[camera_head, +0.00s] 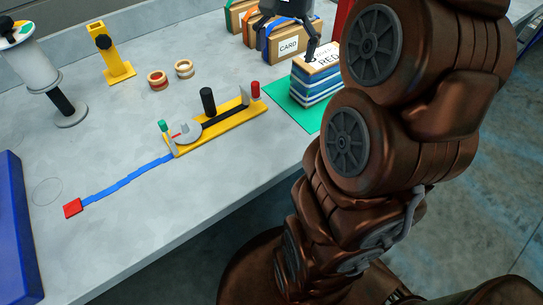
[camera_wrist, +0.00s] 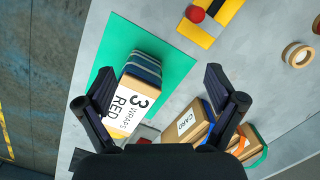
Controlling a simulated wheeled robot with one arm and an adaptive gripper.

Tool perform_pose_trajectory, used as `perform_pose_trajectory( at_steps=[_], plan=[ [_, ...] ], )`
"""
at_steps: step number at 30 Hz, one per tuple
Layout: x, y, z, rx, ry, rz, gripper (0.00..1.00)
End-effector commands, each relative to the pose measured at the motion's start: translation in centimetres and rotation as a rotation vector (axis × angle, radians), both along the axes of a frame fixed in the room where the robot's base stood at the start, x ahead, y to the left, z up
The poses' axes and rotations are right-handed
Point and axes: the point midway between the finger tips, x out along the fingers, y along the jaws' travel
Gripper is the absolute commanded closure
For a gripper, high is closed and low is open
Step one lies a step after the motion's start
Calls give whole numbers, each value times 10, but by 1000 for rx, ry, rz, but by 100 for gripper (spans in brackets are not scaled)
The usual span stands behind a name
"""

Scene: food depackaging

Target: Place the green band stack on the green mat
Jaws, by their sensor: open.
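The green mat (camera_head: 283,104) lies on the table's right part and shows in the wrist view (camera_wrist: 112,62). A layered blue-and-white stack (camera_head: 316,88) with a label reading "WRAPS" and "RED" stands on it; it also shows in the wrist view (camera_wrist: 142,70). My gripper (camera_wrist: 160,103) is open and empty. In the head view my gripper (camera_head: 291,32) is over the box row and the labelled stack, its top cropped.
A "CARD" box (camera_head: 288,46) and an orange-banded box stand beside the green-banded one. A yellow fixture (camera_head: 218,124) with a black post stands left of the mat. Two tape rolls (camera_head: 157,80) (camera_head: 184,68) and a yellow stand (camera_head: 118,66) are farther left. The front table is mostly clear.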

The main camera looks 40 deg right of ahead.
Motion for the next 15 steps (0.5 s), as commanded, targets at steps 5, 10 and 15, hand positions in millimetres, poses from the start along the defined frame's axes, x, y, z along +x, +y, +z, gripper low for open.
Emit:
perform_pose_trajectory(
  at_steps=[5,10,15],
  plan=[
    [-25,61,-25,-6,6,273,7],
    [-58,106,-55,-8,13,508,7],
    [-99,138,-87,-7,21,720,7]
  ],
)
